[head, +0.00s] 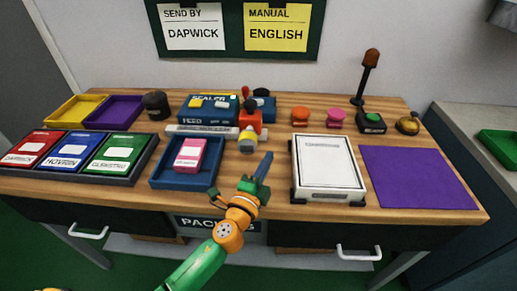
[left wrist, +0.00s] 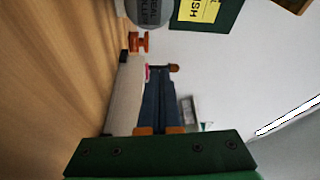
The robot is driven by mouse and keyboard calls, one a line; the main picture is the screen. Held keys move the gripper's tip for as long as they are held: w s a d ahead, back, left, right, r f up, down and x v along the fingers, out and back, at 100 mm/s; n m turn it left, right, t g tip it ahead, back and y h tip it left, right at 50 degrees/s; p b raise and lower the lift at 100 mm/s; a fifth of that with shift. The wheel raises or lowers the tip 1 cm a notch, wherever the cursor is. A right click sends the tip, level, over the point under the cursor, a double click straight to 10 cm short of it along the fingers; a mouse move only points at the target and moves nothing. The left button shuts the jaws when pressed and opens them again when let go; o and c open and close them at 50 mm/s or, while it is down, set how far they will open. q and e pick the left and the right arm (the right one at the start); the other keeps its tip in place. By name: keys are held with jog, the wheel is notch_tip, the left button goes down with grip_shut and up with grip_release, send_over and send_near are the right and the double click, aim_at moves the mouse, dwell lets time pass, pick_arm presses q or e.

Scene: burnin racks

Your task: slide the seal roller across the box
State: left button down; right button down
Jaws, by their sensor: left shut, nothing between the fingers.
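A small pink and white box (head: 189,155) lies in a blue tray (head: 160,182) left of the roller. My left gripper (head: 266,158) has its blue fingers shut and empty, in front of and slightly right of the roller, apart from it. Its fingers also show in the left wrist view (left wrist: 160,90). My right gripper is out of view.
A white panel with black corners (head: 327,165) and a purple mat (head: 417,178) lie to the right. Orange (head: 300,115) and pink (head: 335,117) knobs, a green button and a dark lamp post stand behind. Red, blue and green boxes (head: 70,150) fill the left side.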

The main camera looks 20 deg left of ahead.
aim_at(245, 147)
pick_arm(q)
jog(key=w, duration=0.4)
jog(key=shift+w+d, duration=0.15)
jog(key=a, duration=0.2)
jog(key=s+a, duration=0.1)
jog(key=shift+a+f, duration=0.15)
jog(key=shift+f, duration=0.15)
jog(key=shift+s+a, duration=0.1)
jog(key=shift+a, duration=0.2)
jog(key=shift+s+a, duration=0.2)
jog(key=shift+a, duration=0.55)
jog(key=shift+s+a, duration=0.25)
jog(key=shift+a, duration=0.5)
jog(key=shift+s+a, duration=0.2)
jog(key=shift+a, duration=0.55)
jog(key=shift+d, duration=0.15)
